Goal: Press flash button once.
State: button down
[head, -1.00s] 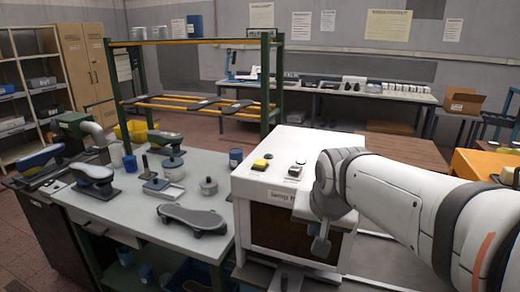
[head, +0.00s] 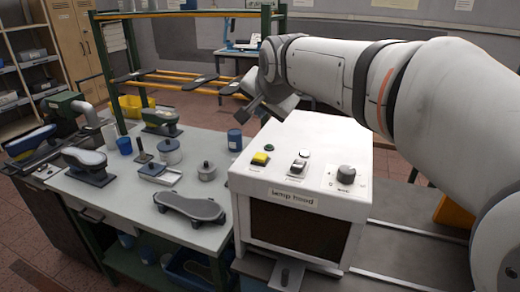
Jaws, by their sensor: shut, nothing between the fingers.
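A white box labelled "lamp hood" (head: 300,139) stands at the right end of the workbench, with a dark opening in its front. My gripper (head: 246,114) is shut and empty. It is raised above the back left of the box, apart from the yellow button.
The grey workbench (head: 130,205) to the left holds a grey sole-shaped piece (head: 190,207), lidded pots, a blue cup (head: 235,140) and shoe lasts on stands. A green-post rack (head: 265,60) rises behind. The air directly over the yellow button looks clear.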

aim_at(261, 158)
notch_tip(261, 158, down, 9)
jog(key=b, duration=0.6)
jog(key=shift+r, duration=0.1)
dwell(1.6)
jog(key=shift+b, duration=0.3)
jog(key=shift+f+b, duration=0.4)
jog(key=shift+f+b, duration=0.5)
jog(key=shift+f, duration=0.05)
dwell(0.5)
jog(key=shift+r, duration=0.15)
jog(key=shift+r+p, duration=0.6)
jog(key=shift+r, duration=0.25)
